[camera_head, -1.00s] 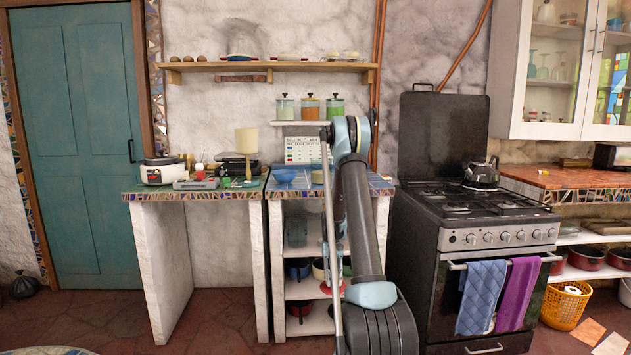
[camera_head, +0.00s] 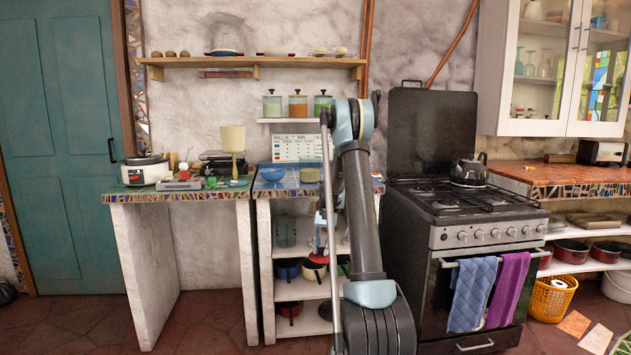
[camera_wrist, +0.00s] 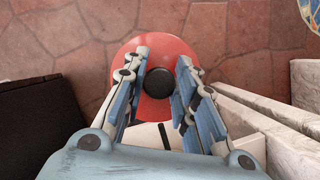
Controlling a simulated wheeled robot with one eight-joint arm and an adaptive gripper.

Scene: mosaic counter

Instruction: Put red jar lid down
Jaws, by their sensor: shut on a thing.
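The red jar lid (camera_wrist: 158,55) is a round disc with a black knob. In the wrist view my gripper (camera_wrist: 158,88) has its two blue-and-grey fingers on either side of the knob, shut on the lid. The lid is above the tiled floor, clear of it. In the head view the lid (camera_head: 318,258) shows as a small red shape in front of the open shelves under the blue-tiled counter. My gripper (camera_head: 319,243) is just above it there, partly hidden by my arm.
The tiled counter (camera_head: 290,184) holds a blue bowl (camera_head: 271,174). The shelves below hold pots, including a red one (camera_head: 290,309). The black stove (camera_head: 455,215) stands close on the right. The red floor (camera_head: 215,325) in front is open.

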